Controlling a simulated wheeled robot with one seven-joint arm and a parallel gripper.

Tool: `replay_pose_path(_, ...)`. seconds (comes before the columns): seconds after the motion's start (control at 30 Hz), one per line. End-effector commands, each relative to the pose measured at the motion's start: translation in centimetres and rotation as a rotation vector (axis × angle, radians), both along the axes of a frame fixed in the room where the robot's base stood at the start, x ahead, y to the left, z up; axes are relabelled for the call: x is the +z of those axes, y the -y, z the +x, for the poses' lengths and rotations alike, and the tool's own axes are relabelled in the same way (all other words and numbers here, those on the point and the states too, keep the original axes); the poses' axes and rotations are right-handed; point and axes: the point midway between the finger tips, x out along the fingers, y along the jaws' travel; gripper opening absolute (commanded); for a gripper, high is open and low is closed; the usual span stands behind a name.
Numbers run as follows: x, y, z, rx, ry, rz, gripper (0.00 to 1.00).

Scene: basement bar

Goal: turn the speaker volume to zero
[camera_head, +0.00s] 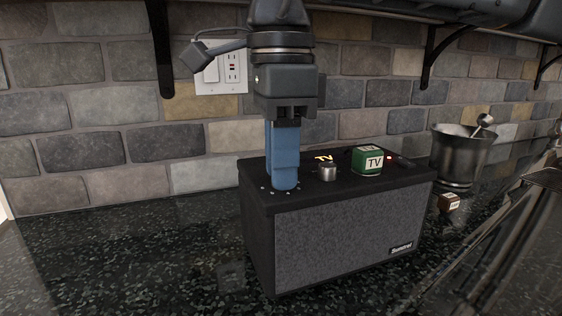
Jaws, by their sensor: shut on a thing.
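The speaker (340,232) is a black box with a grey front grille, standing on the dark counter. My gripper (284,182) points straight down over the left part of its top. Its blue fingers are shut on a knob there, which they hide; only small pale marks around it show. I cannot read the knob's setting. A second, silver knob (327,172) stands uncovered to the right of the fingers, with a glowing label behind it. A small red light (391,158) glows near the right end of the top.
A green block lettered TV (367,161) sits on the speaker top. A metal bucket (462,155) and a small brown block (449,202) stand to the right. An outlet plate (221,68) is on the brick wall behind. The counter (130,250) left of the speaker is clear.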

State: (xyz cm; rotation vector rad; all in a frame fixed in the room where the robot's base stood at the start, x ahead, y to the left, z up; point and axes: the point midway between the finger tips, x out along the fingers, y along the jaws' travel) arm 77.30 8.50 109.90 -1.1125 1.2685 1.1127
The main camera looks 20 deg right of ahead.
Motion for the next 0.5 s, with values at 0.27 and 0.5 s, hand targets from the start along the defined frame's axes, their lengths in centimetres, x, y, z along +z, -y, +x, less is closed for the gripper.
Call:
replay_pose_path(0.27,0.0,-0.05,0.04,0.26,0.001,0.002,0.0)
replay_pose_path(0.5,0.03,-0.02,0.04,0.488,0.002,0.001,0.0)
